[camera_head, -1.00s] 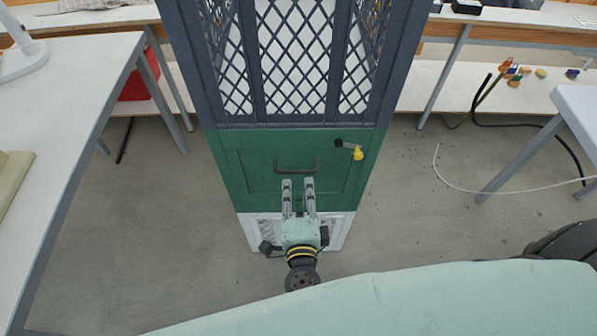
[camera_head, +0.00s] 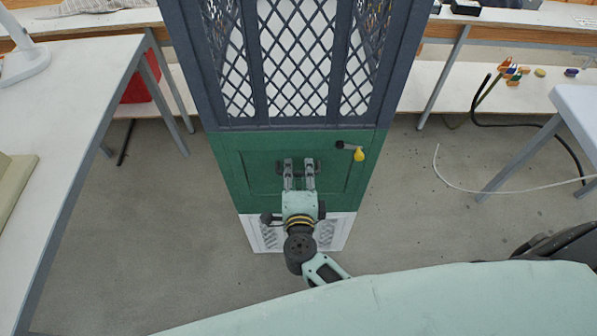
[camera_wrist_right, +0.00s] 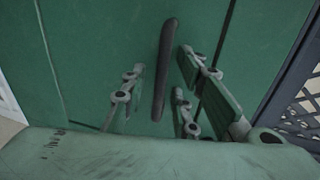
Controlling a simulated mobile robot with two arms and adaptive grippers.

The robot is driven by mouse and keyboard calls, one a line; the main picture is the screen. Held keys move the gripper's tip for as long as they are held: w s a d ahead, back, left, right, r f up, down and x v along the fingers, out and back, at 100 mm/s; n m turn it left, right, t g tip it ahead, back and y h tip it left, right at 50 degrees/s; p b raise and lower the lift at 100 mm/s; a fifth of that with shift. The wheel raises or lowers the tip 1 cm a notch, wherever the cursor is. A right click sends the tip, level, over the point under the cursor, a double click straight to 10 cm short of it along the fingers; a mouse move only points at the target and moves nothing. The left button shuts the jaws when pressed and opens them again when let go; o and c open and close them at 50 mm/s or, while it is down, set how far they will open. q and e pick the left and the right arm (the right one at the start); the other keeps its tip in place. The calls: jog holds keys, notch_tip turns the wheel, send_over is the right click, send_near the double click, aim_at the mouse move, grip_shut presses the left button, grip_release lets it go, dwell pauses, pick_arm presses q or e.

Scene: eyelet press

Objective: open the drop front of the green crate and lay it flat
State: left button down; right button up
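The green crate front (camera_head: 235,170) is an upright closed panel below a dark lattice section. A dark latch with a yellow knob (camera_head: 359,155) sits at its upper right. My right gripper (camera_head: 299,165) is at the dark bar handle in the middle of the panel. In the right wrist view, the handle (camera_wrist_right: 164,68) lies between the spread fingers of the right gripper (camera_wrist_right: 168,88). The fingers are open, with gaps visible on both sides of the bar. The fingers partly hide the handle in the head view. My left gripper is not in view.
The dark lattice cage (camera_head: 300,60) rises above the panel, and a white vented base (camera_head: 335,232) is below it. A white table (camera_head: 75,90) stands left and another table (camera_head: 580,105) right. The grey floor beside the tower is mostly clear. A white cable (camera_head: 460,187) lies right.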

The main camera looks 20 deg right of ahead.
grip_shut()
dwell(0.4)
